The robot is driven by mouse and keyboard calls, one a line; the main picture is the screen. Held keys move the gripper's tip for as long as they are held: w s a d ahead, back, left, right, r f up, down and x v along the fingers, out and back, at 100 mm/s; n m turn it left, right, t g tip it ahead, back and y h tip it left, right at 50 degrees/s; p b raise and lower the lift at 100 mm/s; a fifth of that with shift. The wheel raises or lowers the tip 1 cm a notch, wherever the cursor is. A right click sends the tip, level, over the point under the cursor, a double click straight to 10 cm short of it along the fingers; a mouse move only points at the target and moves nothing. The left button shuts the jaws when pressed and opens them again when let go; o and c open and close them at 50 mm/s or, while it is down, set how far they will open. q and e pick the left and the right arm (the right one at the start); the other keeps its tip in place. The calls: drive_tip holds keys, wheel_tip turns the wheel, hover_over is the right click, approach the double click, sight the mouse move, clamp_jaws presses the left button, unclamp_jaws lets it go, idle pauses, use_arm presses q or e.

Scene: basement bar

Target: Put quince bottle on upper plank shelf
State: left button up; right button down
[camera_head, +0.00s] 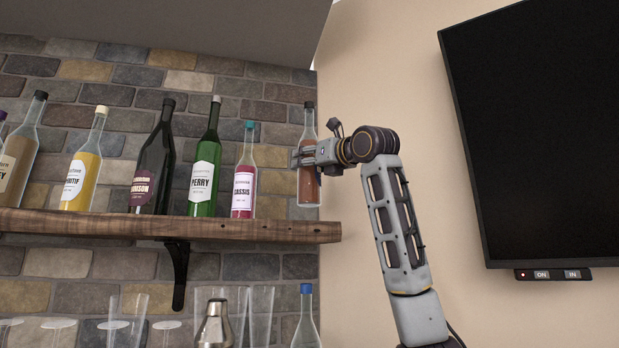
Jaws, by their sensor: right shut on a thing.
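The bottle in my right gripper (304,156) is clear with a dark cap and a reddish-brown content; I take it for the quince bottle (308,188). The gripper is shut around its middle and hides its label. The bottle is upright, near the right end of the plank shelf (270,230), with its base above or at the level of the board. Whether it touches the board cannot be told. My left gripper is not in view.
On the shelf stand the cassis bottle (244,180), the green perry bottle (204,175), a dark bottle (152,170), a yellow bottle (82,175) and others at left. Below are glasses, a shaker (213,328) and a blue-capped bottle (306,325). A television (540,130) hangs at right.

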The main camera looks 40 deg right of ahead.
sight(316, 175)
idle(0.3)
drive_tip(key=shift+f, duration=2.1)
drive_tip(key=c, duration=0.6)
unclamp_jaws()
drive_tip(key=shift+o, duration=0.2)
drive_tip(key=s+a+f+b, duration=0.1)
drive_tip(key=s+b, duration=0.2)
drive_tip(key=s, duration=0.9)
drive_tip(key=shift+a+f, duration=0.2)
drive_tip(key=shift+f, duration=0.15)
drive_tip(key=shift+w, duration=0.1)
